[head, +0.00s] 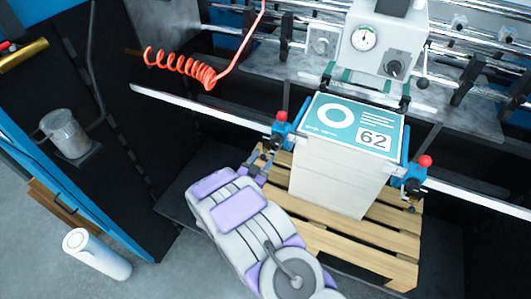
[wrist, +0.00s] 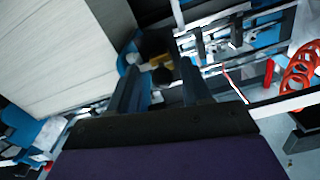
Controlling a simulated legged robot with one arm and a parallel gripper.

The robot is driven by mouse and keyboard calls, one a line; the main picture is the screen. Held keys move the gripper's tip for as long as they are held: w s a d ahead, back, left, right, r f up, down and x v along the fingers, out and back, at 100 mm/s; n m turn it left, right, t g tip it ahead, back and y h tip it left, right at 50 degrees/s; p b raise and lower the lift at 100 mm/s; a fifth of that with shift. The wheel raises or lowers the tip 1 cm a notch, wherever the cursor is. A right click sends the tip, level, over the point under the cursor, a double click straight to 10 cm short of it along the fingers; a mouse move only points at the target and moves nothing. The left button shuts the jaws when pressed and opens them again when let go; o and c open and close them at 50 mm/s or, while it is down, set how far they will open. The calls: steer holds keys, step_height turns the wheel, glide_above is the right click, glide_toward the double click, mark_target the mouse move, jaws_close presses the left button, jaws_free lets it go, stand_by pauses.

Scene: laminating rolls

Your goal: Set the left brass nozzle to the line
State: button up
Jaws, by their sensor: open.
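A tall stack of white sheets (head: 340,175) stands on a wooden pallet (head: 375,245), with a teal sheet marked 62 on top. At its left edge is a blue fixture with a red knob (head: 281,122). In the wrist view a small brass part (wrist: 160,61), which looks like the left nozzle, shows beside a dark round knob and a blue piece. My gripper (wrist: 160,78) is open, its two fingers on either side of the brass part in the picture; contact cannot be told. In the head view my gripper (head: 263,163) is just below the left fixture. No line can be made out.
A matching blue fixture with a red knob (head: 414,172) stands at the stack's right edge. An orange coiled hose (head: 182,65) hangs at upper left.

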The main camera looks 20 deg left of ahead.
mark_target(265, 152)
steer(key=shift+w, duration=1.65)
steer(key=shift+c, duration=0.5)
jaws_close()
